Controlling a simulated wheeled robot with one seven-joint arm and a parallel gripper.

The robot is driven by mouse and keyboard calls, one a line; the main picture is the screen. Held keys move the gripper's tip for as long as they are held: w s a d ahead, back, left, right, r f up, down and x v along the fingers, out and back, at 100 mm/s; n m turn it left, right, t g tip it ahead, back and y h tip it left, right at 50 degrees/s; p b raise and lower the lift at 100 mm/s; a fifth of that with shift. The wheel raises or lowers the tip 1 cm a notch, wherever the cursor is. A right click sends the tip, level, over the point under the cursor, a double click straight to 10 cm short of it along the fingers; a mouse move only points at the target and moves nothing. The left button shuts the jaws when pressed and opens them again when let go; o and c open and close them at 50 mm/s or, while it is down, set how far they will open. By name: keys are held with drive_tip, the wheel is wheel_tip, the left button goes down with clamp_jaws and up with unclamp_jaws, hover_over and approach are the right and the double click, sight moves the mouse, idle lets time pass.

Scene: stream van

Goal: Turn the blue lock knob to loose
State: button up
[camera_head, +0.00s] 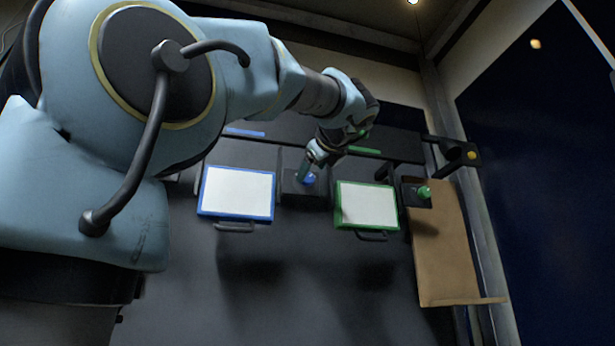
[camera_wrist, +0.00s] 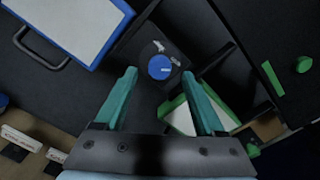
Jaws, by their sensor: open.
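The blue lock knob (camera_wrist: 159,67) is a round knob on a dark square plate between two framed panels. White marks show on the plate beside the knob in the wrist view, too small to read. My gripper (camera_wrist: 160,86) is open, its two teal fingers apart, with the knob seen between and just beyond their tips. In the head view my gripper (camera_head: 312,168) points down at the blue knob (camera_head: 309,180) and partly covers it. I cannot tell whether the fingers touch the knob.
A blue-framed white panel (camera_head: 237,192) with a handle is left of the knob. A green-framed one (camera_head: 367,204) is right of it. A green knob (camera_head: 424,192) sits farther right. A yellow knob (camera_head: 472,155) is on a bracket near a brown board (camera_head: 445,262).

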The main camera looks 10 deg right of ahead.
sight(308, 177)
drive_tip(key=shift+w+a+p, duration=0.15)
drive_tip(key=shift+w+p, duration=0.05)
drive_tip(key=shift+w, duration=0.8)
drive_tip(key=shift+w+a+p, duration=0.1)
drive_tip(key=shift+w+p, duration=0.05)
drive_tip(key=shift+w, duration=0.8)
drive_tip(key=shift+c, duration=0.4)
clamp_jaws()
